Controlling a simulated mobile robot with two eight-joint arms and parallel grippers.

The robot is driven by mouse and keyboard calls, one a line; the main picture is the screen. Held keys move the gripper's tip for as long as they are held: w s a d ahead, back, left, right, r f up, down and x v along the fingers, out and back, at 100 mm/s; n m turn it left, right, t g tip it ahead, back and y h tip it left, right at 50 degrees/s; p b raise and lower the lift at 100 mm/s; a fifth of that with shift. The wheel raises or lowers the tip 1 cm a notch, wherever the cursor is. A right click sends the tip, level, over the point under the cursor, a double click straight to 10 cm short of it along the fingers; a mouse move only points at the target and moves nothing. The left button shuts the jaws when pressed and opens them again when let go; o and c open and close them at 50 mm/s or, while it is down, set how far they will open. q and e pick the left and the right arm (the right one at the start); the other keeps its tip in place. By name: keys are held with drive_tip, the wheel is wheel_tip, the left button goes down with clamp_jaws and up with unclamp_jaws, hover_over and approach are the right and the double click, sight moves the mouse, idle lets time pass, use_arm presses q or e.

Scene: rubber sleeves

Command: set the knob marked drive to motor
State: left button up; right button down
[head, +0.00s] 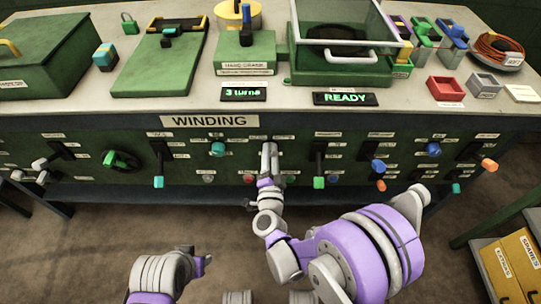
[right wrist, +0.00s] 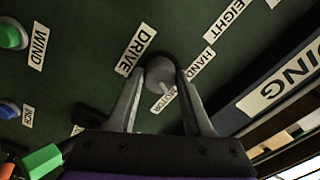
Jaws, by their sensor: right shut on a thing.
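The knob marked drive (right wrist: 160,68) is a round grey knob on the dark green panel. In the right wrist view it sits between the DRIVE label (right wrist: 135,50), the HAND label (right wrist: 200,64) and the partly covered MOTOR label (right wrist: 163,101). My right gripper (right wrist: 167,78) is shut on it, one finger on each side. In the head view my right gripper (head: 268,158) reaches the panel below the WINDING sign and hides the knob. Which label the knob points to is not clear. My left gripper (head: 200,262) is low in the head view, away from the panel; its jaws are unclear.
Close by on the panel are a teal knob (head: 218,148), a red button (head: 249,179) and a green-tipped lever (head: 318,182). Blue and orange knobs stand further right. Above, the bench carries the hand crank, a READY display (head: 346,98) and a lidded box (head: 340,70).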

drive_tip(key=shift+m, duration=1.1)
drive_tip(key=shift+c, duration=1.5)
unclamp_jaws()
drive_tip(key=s, duration=1.1)
drive_tip(key=shift+w+r, duration=0.1)
